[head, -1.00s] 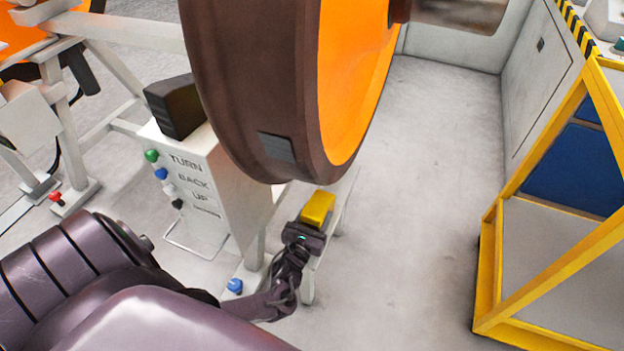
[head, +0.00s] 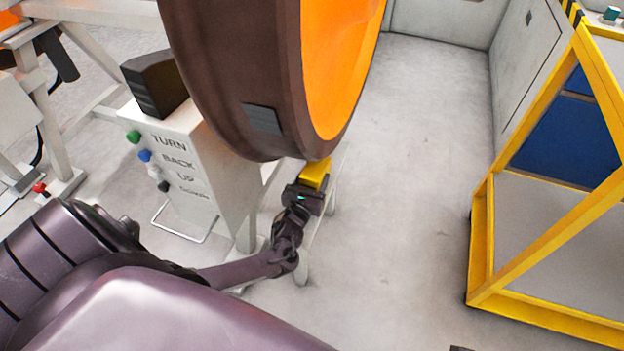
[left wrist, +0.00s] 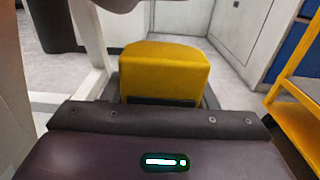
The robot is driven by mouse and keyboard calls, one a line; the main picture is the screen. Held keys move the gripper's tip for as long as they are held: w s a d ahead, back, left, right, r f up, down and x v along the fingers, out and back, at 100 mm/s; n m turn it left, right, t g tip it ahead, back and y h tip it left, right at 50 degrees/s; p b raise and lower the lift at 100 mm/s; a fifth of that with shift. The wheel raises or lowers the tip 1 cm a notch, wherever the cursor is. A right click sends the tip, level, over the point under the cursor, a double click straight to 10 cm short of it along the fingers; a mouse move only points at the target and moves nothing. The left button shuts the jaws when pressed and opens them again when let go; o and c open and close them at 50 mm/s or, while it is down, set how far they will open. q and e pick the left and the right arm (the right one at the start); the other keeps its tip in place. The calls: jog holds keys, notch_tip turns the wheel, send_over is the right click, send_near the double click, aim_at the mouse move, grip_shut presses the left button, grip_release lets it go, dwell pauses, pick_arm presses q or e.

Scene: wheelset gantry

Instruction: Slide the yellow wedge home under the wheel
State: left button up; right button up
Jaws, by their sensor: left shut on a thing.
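The yellow wedge (head: 315,173) is at the lower edge of the big wheel (head: 235,70), with its far part hidden behind the rim in the head view. My left gripper (head: 308,192) is shut on the wedge from its near end. The wedge fills the middle of the left wrist view (left wrist: 163,70), its rounded top showing above the gripper body. The wheel has a dark brown rim and an orange face. I cannot tell whether the wedge touches the wheel. My right gripper is not in view.
A white control box (head: 185,165) with coloured buttons and the words TURN, BACK, UP and DOWN stands left of the wheel. A white frame leg (head: 303,262) is below the gripper. A yellow-framed cart (head: 480,240) stands at right. The floor between is clear.

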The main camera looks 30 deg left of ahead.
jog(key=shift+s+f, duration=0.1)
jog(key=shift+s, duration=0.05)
pick_arm(q)
jog(key=o, duration=1.4)
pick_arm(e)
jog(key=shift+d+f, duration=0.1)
pick_arm(q)
jog(key=shift+s, duration=0.1)
jog(key=shift+s, duration=0.2)
jog(key=p+v, duration=0.2)
jog(key=v, duration=0.5)
jog(key=shift+s+d, duration=0.1)
jog(key=shift+s, duration=0.05)
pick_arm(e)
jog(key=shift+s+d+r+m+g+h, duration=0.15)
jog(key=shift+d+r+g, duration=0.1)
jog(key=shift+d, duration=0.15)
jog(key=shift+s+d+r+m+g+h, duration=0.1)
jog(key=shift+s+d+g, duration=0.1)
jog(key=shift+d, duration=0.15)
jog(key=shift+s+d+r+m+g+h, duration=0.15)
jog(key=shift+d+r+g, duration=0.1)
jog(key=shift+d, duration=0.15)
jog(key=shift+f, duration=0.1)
